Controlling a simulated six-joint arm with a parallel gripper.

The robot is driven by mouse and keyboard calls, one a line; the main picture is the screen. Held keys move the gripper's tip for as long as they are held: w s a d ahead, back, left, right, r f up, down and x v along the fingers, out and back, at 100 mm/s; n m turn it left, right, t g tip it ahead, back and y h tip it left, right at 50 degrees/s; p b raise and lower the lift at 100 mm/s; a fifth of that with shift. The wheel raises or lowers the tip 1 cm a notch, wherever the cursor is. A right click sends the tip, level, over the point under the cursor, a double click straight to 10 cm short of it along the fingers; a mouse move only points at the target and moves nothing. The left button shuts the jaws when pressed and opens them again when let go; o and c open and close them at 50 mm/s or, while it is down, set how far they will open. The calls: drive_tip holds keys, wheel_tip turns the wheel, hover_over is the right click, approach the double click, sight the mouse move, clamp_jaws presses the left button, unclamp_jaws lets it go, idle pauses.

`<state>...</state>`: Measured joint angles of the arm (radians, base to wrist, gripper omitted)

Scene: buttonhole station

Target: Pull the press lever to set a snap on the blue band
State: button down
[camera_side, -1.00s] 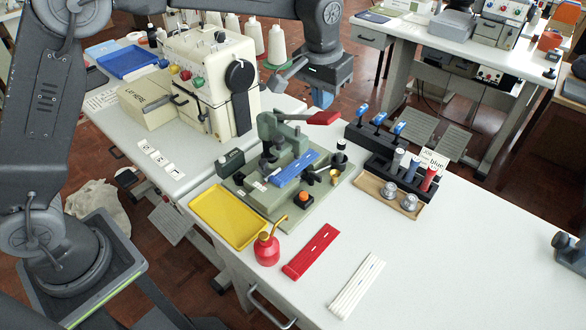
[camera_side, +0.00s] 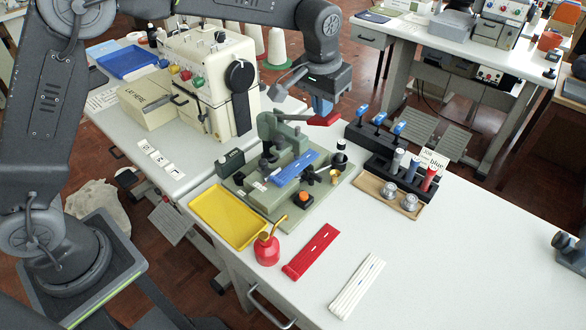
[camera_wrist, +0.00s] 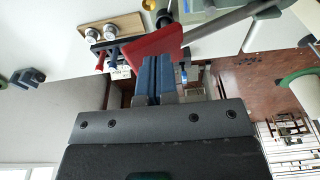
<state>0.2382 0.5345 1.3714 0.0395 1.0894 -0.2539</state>
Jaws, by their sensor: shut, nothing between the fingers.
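The green snap press (camera_side: 275,135) stands on a green base plate on the white table. Its lever has a red handle (camera_side: 328,119) that points right, still raised. The blue band (camera_side: 295,168) lies across the press bed. My gripper (camera_side: 322,110) is shut and empty, with its blue fingers at the red handle, partly covering it in the side view. In the wrist view the shut fingers (camera_wrist: 155,78) are right beside the red handle (camera_wrist: 152,46), which overlaps their tips. I cannot tell whether they touch it.
A black rack with blue-handled tools (camera_side: 379,118) stands right of the press. A wooden tray (camera_side: 388,192) with two metal knobs lies in front of it. A yellow tray (camera_side: 228,215), red oiler (camera_side: 266,249), red bands (camera_side: 311,251) and white bands (camera_side: 356,285) lie nearer. A sewing machine (camera_side: 205,80) stands behind left.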

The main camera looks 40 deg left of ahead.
drive_tip(key=shift+f, duration=3.75)
drive_tip(key=shift+r, duration=6.6)
drive_tip(key=s+a+r+t, duration=0.1)
drive_tip(key=s+a+r, duration=0.25)
drive_tip(key=s, duration=0.35)
drive_tip(key=s+a+r+t, duration=0.1)
drive_tip(key=s+a+r, duration=0.25)
drive_tip(key=s, duration=0.25)
drive_tip(key=s+a+f+t, duration=0.1)
drive_tip(key=s+a+f, duration=0.1)
drive_tip(key=s, duration=0.6)
drive_tip(key=s+a+f, duration=0.2)
drive_tip(key=s+f, duration=0.2)
drive_tip(key=s, duration=0.4)
drive_tip(key=shift+s+a+f+t, duration=0.25)
drive_tip(key=shift+a+f+t, duration=0.05)
drive_tip(key=shift+t, duration=0.1)
